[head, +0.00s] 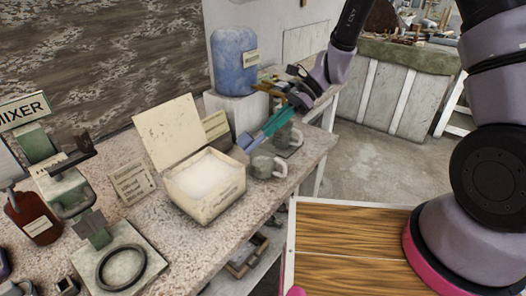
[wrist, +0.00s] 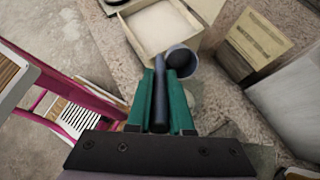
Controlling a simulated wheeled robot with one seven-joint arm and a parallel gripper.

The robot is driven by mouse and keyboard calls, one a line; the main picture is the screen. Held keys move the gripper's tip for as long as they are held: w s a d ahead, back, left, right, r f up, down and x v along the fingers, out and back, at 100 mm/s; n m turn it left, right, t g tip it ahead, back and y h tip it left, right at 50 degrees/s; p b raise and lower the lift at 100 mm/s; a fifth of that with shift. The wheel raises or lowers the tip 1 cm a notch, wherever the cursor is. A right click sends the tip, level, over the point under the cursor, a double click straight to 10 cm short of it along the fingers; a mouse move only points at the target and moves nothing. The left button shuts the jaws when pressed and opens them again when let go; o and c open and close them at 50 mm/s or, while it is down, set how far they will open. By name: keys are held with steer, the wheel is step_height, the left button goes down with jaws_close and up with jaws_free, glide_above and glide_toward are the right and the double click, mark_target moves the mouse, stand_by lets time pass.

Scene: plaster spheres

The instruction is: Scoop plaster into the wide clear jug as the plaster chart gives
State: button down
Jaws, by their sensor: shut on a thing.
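My gripper (head: 266,130) is shut on the dark handle of a scoop, whose blue-grey cup (head: 246,143) is in the air by the plaster box's right corner. In the wrist view the handle lies between my teal fingers (wrist: 160,85), and the cup (wrist: 182,60) looks empty. The open plaster box (head: 206,208) holds white powder and also shows in the wrist view (wrist: 134,46). A greyish jug (head: 263,167) with a pale handle stands right of the box, below the scoop. A second jug (head: 291,137) stands behind it. I cannot tell which is the wide clear one.
A written card (head: 131,184) leans left of the box; its text is unreadable. Another card (head: 215,125) stands behind the box. A blue container (head: 234,60) stands on a white block. A mixer (head: 75,190) and brown bottle (head: 33,219) are at left.

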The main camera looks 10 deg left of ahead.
steer(key=r+h, duration=0.1)
steer(key=s+a+r+t+h, duration=0.1)
steer(key=a+r+h, duration=0.1)
steer(key=r, duration=0.1)
steer(key=shift+s+a+t, duration=0.1)
steer(key=shift+s+t, duration=0.05)
steer(key=shift+t, duration=0.15)
steer(key=shift+s+a+r+t+h, duration=0.1)
steer(key=shift+a+r+t+h, duration=0.1)
steer(key=shift+r+t+h, duration=0.25)
steer(key=a+r+t+h, duration=0.1)
steer(key=s+a+r+h, duration=0.1)
steer(key=h, duration=0.1)
steer(key=r+t+h, duration=0.1)
steer(key=shift+s+a+r+t+h, duration=0.15)
steer(key=shift+s+a+t+h, duration=0.2)
steer(key=shift+a, duration=0.05)
